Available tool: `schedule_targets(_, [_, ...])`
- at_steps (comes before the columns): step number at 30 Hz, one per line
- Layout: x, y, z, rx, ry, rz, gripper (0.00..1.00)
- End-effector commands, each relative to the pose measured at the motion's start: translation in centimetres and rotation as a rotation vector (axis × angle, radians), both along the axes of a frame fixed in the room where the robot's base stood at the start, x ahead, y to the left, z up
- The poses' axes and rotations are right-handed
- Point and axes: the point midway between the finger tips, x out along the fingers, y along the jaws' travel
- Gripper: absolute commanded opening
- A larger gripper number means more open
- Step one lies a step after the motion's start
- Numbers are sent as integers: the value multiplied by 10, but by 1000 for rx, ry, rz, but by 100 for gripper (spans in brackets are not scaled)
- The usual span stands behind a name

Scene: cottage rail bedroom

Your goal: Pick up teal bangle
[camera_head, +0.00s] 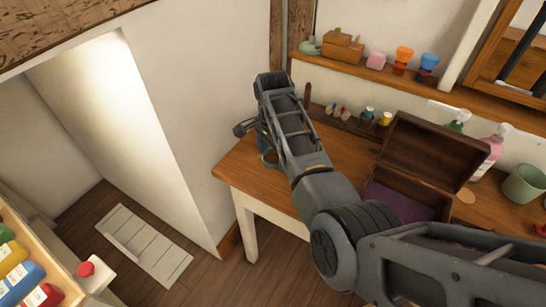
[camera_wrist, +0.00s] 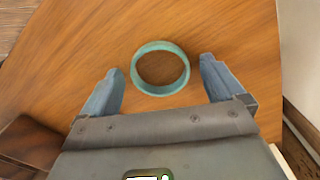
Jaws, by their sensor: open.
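The teal bangle (camera_wrist: 160,91) is a ring lying on the wooden tabletop (camera_wrist: 215,30). In the wrist view it sits just beyond and between the tips of my gripper (camera_wrist: 162,82). The two fingers are apart, one to each side of the bangle, with nothing held. In the head view a small part of the bangle (camera_head: 269,160) shows near the table's left end, partly hidden by my gripper (camera_head: 262,148). The exact height gap between fingertips and bangle is hard to tell.
An open wooden box (camera_head: 430,150) stands on the table right of my arm. Small bottles (camera_head: 368,113) and a dark rack stand along the wall. A wall shelf (camera_head: 385,75) holds several small items above. A green cup (camera_head: 523,184) is far right. Wood around the bangle is clear.

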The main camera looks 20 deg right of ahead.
Motion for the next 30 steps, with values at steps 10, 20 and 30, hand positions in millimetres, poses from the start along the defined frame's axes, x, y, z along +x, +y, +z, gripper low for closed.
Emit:
schedule_targets(10, [0,0,0,0,0,0,73])
schedule_targets(20, [0,0,1,0,0,0,41])
schedule_targets(30, [0,0,2,-1,-1,0,36])
